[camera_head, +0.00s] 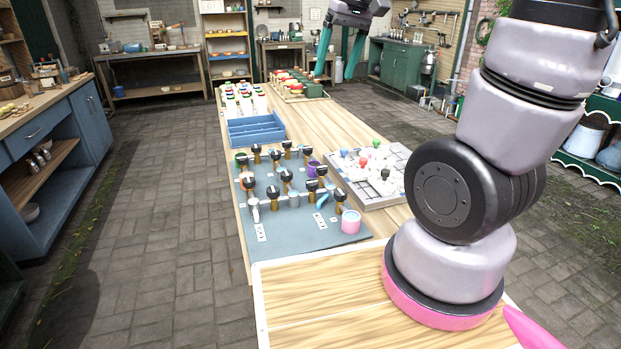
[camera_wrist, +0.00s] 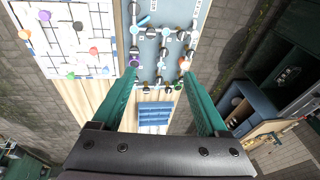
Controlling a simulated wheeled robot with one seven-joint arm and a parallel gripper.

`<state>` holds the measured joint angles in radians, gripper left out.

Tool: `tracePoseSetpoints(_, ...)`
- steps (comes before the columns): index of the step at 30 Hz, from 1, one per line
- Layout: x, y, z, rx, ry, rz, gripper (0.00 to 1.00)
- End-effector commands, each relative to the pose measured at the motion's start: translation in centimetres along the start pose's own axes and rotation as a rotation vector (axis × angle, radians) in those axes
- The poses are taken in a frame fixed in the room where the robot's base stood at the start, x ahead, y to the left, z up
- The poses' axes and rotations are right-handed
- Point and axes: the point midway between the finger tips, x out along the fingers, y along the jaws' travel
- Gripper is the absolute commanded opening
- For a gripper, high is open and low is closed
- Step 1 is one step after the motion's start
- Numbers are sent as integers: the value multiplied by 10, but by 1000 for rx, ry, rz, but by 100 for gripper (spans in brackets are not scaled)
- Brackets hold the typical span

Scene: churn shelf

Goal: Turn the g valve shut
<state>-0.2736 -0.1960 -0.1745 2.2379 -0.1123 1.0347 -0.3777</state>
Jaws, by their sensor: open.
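A grey-blue board (camera_head: 300,238) with several valves lies on the wooden table. The valves have black knobs on brass or grey stems, such as one valve (camera_head: 273,193) near the board's middle. White label tags sit on the board, but their letters are too small to read, so I cannot tell which valve is g. The board also shows at the top of the wrist view (camera_wrist: 172,50). My gripper (camera_head: 340,52), with two teal fingers, is open and empty, high above the far part of the table. Its fingers also show wide apart in the wrist view (camera_wrist: 165,75).
A white grid board (camera_head: 372,196) with coloured knobs lies right of the valves. A blue divided tray (camera_head: 256,132) and a tray of red and green items (camera_head: 298,86) stand farther back. A pink cup (camera_head: 350,221) sits at the board's near right corner. The near tabletop (camera_head: 330,300) is bare.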

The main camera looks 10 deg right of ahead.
Motion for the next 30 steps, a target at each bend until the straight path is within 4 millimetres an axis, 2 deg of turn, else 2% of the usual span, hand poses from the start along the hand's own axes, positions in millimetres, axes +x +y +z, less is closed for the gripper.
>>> tracePoseSetpoints(1, 20, -3, -10, -53, -58, 12, 77)
tracePoseSetpoints(3, 43, -4, -23, -127, -123, 30, 77)
tracePoseSetpoints(9, 118, -11, -48, -351, -316, 90, 77)
tracePoseSetpoints(15, 193, -17, -58, -568, -500, 160, 77)
tracePoseSetpoints(18, 220, -19, -60, -654, -569, 190, 77)
tracePoseSetpoints(21, 238, -19, -60, -710, -615, 208, 77)
tracePoseSetpoints(30, 263, -12, -51, -746, -647, 220, 77)
